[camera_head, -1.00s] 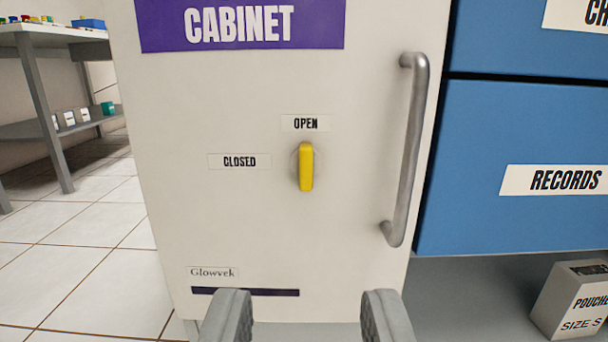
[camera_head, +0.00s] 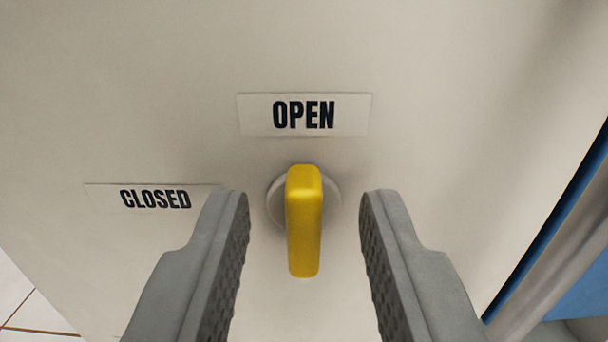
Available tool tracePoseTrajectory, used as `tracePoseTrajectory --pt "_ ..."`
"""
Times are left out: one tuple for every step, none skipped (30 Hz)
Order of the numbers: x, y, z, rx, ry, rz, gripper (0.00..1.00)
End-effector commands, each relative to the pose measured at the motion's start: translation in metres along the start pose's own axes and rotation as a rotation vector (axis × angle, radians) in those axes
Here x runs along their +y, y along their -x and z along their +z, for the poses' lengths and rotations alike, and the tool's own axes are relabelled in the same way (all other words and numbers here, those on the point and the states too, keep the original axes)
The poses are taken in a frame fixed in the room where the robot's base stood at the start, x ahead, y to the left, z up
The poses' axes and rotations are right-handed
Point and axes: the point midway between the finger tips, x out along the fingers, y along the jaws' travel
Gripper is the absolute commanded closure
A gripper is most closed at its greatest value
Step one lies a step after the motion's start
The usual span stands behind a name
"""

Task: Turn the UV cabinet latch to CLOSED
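The yellow latch handle (camera_head: 304,222) sits on a round grey base (camera_head: 275,200) on the white cabinet door (camera_head: 450,90). The handle stands upright in the picture, in line with the OPEN label (camera_head: 304,115) above it. The CLOSED label (camera_head: 154,198) is to the left of the latch, partly behind my left finger. My gripper (camera_head: 305,205) is open, with one grey finger on each side of the yellow handle. A gap shows between the handle and each finger. The gripper holds nothing.
A metal door handle (camera_head: 548,275) runs along the lower right, near the door's right edge. Blue drawer fronts (camera_head: 590,290) lie beyond it. Tiled floor (camera_head: 30,315) shows at the lower left. The door around the latch is flat and clear.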

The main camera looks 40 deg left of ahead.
Motion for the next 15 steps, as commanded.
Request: tracePoseTrajectory --pt "-0.0001 -0.0026 -0.0001 0.0 0.0 0.0 0.67" --pt "-0.0001 -0.0035 -0.0001 0.0 0.0 0.0 0.67" --pt "0.0 -0.0043 -0.0001 0.0 0.0 0.0 0.67" --pt "0.0 -0.0047 0.0 0.0 0.0 0.0 0.67" --pt "0.0 -0.0049 0.0 0.0 0.0 0.0 0.67" --pt "0.0 -0.005 0.0 0.0 0.0 0.0 0.67" --pt "0.0001 -0.0049 0.0001 0.0 0.0 0.0 0.67" --pt "0.0001 -0.0049 0.0001 0.0 0.0 0.0 0.67" --pt "0.0001 -0.0048 0.0001 0.0 0.0 0.0 0.67" --pt "0.0001 -0.0047 0.0002 0.0 0.0 0.0 0.67" --pt "0.0 -0.0047 0.0002 0.0 0.0 0.0 0.67" --pt "0.0001 -0.0047 0.0002 0.0 0.0 0.0 0.75" --pt "0.0001 -0.0046 0.0002 0.0 0.0 0.0 0.81" --pt "0.0001 -0.0046 0.0002 0.0 0.0 0.0 0.87" --pt "0.0001 -0.0046 0.0002 0.0 0.0 0.0 0.95"
